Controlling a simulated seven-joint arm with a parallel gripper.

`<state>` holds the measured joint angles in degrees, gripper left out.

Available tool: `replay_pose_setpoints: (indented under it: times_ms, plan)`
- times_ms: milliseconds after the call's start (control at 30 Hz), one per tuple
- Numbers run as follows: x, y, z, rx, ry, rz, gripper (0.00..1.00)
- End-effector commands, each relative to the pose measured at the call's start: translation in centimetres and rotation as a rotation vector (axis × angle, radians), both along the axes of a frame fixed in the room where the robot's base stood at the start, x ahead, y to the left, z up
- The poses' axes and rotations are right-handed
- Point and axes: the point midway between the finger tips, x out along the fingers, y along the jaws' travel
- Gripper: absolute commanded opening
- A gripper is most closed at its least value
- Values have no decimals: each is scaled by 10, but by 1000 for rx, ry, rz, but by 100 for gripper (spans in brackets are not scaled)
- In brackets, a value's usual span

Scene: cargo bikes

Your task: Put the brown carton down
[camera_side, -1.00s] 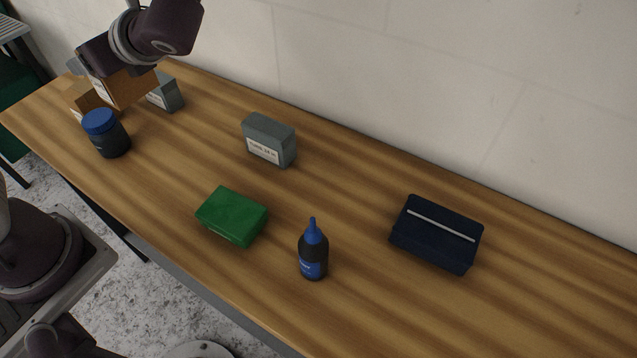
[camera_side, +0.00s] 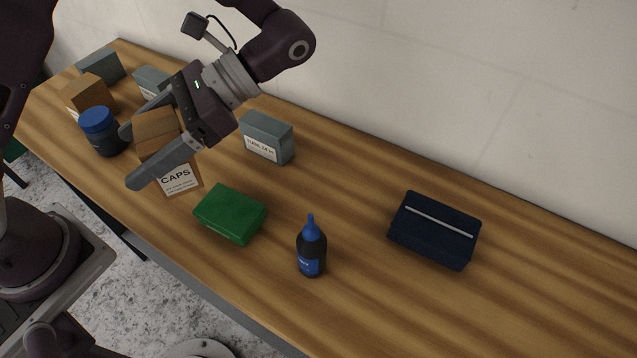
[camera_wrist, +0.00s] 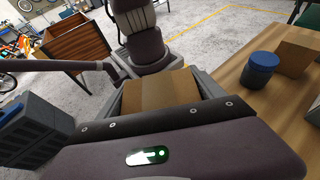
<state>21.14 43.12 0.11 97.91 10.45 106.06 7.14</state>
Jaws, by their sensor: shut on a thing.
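The brown carton (camera_side: 178,178) has a white label reading CAPS. My gripper (camera_side: 146,158) is shut on it, one finger on each side, and holds it over the left part of the wooden bench. In the side view the carton is in front of the bench surface, and I cannot tell how high it is above it. In the wrist view the carton's top (camera_wrist: 158,90) shows between the fingers. A second brown carton (camera_side: 87,97) stands on the bench behind the blue-lidded jar (camera_side: 98,132).
Near the held carton are a green box (camera_side: 230,213) and a grey carton (camera_side: 267,138). More grey cartons (camera_side: 100,66) stand at the far left end. A blue-capped bottle (camera_side: 311,250) and a dark blue case (camera_side: 434,230) are to the right. The bench (camera_side: 540,300) is clear at the right.

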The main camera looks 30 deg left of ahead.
Motion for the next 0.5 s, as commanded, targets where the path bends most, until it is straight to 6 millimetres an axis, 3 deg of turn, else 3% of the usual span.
replay_pose_setpoints:
  times_ms: [100, 167, 300, 500]
  plan:
    - [2, -61, 0, -1, 2, 371, 16]
    - [7, -90, 5, -1, -1, 562, 16]
    - [31, -152, 25, -1, -2, 996, 16]
    - [85, -210, 59, -1, -5, 1515, 16]
